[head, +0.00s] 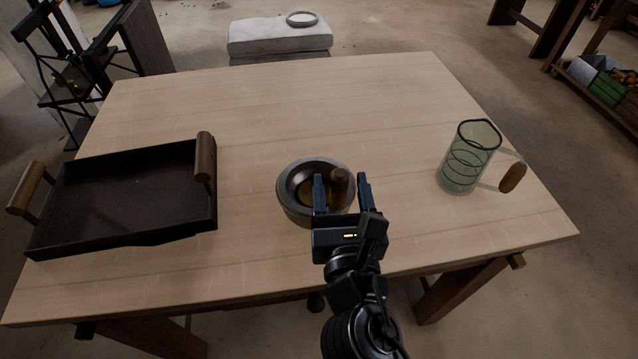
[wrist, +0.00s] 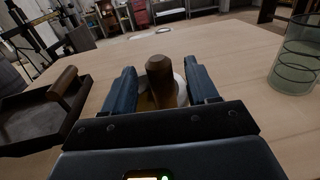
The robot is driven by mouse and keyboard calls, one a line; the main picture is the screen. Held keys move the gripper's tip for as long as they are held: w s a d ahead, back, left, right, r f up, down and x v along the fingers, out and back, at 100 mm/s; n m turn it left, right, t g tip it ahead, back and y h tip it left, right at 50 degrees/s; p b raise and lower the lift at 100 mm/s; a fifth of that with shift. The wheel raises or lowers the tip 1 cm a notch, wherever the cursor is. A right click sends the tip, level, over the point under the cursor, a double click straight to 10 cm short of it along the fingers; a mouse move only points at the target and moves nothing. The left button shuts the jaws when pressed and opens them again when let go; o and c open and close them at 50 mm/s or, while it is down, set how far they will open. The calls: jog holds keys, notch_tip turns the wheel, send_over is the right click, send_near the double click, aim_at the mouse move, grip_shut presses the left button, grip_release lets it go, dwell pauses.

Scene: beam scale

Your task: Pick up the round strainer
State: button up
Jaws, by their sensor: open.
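A round grey metal bowl-like piece (head: 290,203) stands near the middle of the table, golden brown inside, with a stubby wooden handle (head: 340,181) rising from it. I take this to be the round strainer; I cannot tell whether the handled part is separate from the grey rim. My gripper (head: 341,182) is open over its right side, one finger on each side of the handle. In the wrist view the handle (wrist: 160,72) stands upright between the open fingers (wrist: 162,84), with visible gaps. The lower part is mostly hidden behind my gripper.
A black tray (head: 110,205) with wooden handles lies at the left of the wooden table (head: 270,110). A greenish glass jug (head: 463,170) stands at the right. The table's back half is clear. A white padded stool (head: 270,36) stands beyond.

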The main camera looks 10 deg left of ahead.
jog(key=shift+w+a, duration=0.2)
jog(key=shift+w, duration=0.85)
grip_shut()
